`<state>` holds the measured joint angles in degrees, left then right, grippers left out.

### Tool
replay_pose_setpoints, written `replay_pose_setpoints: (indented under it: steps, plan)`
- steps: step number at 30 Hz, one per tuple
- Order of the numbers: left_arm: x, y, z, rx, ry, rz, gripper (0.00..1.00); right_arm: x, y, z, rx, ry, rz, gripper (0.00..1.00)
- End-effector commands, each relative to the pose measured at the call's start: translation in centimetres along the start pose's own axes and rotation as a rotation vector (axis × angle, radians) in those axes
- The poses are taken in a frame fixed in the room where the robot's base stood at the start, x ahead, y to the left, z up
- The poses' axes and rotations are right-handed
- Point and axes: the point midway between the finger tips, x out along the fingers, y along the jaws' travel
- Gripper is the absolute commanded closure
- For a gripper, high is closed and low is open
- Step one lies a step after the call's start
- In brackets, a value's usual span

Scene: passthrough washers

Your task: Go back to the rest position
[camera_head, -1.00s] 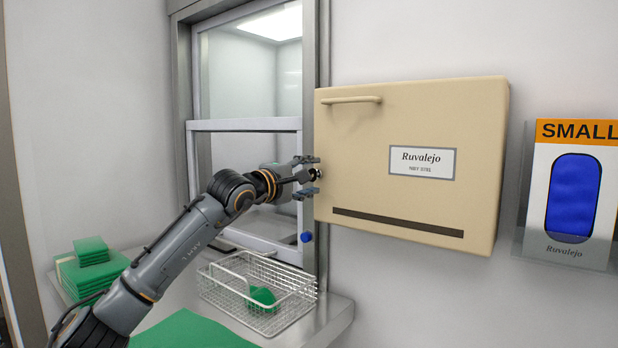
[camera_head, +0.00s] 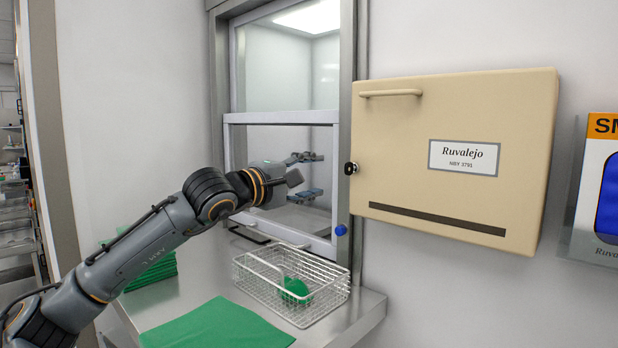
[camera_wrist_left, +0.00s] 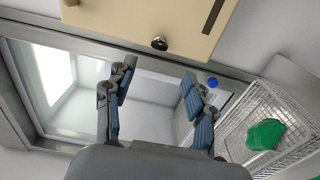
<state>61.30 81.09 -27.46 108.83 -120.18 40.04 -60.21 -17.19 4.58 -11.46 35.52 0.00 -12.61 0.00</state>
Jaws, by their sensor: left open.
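My left gripper (camera_head: 306,175) is open and empty in front of the glass pass-through window (camera_head: 285,160). Its two fingers stand apart, with a clear gap to the small dark knob (camera_head: 351,168) on the left edge of the beige cabinet (camera_head: 455,110). In the left wrist view, the open fingers (camera_wrist_left: 157,90) have nothing between them, and the knob (camera_wrist_left: 160,43) lies beyond them at the top. My right gripper is in neither view.
Below the window, a steel shelf (camera_head: 365,305) bears a wire basket (camera_head: 340,290) with a green item (camera_head: 295,288) inside, a green mat (camera_head: 215,325) and a stack of green cloths (camera_head: 155,275). A blue button (camera_head: 340,230) sits on the frame. A dispenser (camera_head: 595,190) hangs at right.

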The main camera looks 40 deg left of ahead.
Motion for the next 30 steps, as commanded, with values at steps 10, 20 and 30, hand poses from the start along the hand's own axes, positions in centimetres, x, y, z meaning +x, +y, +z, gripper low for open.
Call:
replay_pose_setpoints:
  steps: [10,20,30]
  plan:
    - [-0.7,0.0,0.1,0.000,-0.002,0.000,0.45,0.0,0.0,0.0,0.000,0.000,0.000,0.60]
    - [-0.7,0.0,0.1,0.001,-0.001,0.000,0.45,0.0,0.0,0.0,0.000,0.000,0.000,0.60]
    - [1.6,-5.0,11.5,-0.365,-0.363,-0.013,0.45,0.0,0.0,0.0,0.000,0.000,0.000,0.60]
